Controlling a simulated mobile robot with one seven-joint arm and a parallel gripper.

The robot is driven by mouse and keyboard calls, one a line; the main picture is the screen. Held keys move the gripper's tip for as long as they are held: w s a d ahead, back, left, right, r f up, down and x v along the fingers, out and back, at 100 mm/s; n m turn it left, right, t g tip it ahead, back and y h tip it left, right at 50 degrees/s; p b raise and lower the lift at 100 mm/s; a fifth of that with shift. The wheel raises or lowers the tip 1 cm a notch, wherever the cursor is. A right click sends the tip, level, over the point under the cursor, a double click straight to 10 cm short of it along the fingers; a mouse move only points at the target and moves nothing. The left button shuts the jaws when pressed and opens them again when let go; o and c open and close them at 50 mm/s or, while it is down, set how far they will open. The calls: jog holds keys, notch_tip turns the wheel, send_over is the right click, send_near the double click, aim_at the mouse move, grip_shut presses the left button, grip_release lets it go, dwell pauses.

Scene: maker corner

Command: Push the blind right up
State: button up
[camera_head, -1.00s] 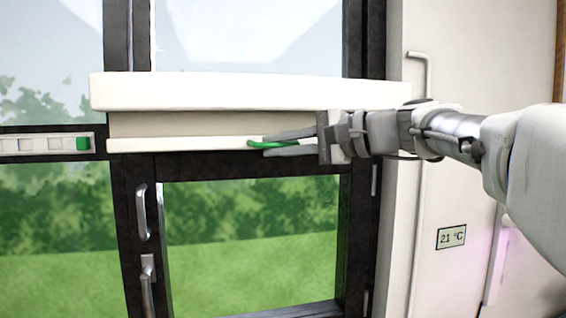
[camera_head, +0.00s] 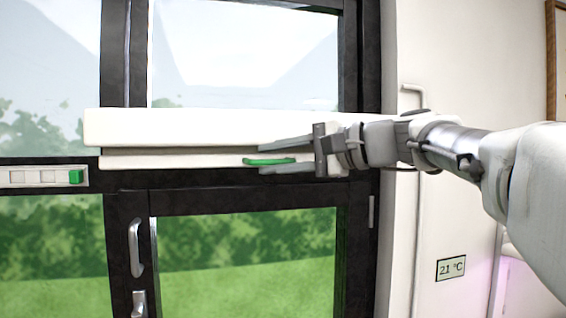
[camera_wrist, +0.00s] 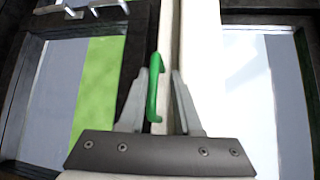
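The blind's long white top box (camera_head: 200,128) runs across the dark window frame in the head view. Its white bottom rail (camera_head: 180,162) sits close under the box, with only a thin strip between them. A green handle (camera_head: 268,161) is on the rail; it also shows in the wrist view (camera_wrist: 154,88). My gripper (camera_head: 262,158) has one finger above the handle and one below it. In the wrist view my gripper (camera_wrist: 162,85) is open around the handle. The handle lies close to the left finger, with a gap to the right finger.
A pale strip with several squares, one green (camera_head: 76,177), is on the frame at left. Window handles (camera_head: 136,248) are below the blind. A pale vertical pipe (camera_head: 417,220) and a 21 °C display (camera_head: 451,268) are on the right wall.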

jog(key=shift+o, duration=0.6)
jog(key=shift+f, duration=0.1)
jog(key=shift+s+d, duration=0.15)
jog(key=shift+d, duration=0.15)
jog(key=b+v, duration=0.3)
jog(key=v, duration=1.4)
jog(key=shift+s+a, duration=0.1)
jog(key=shift+a, duration=0.05)
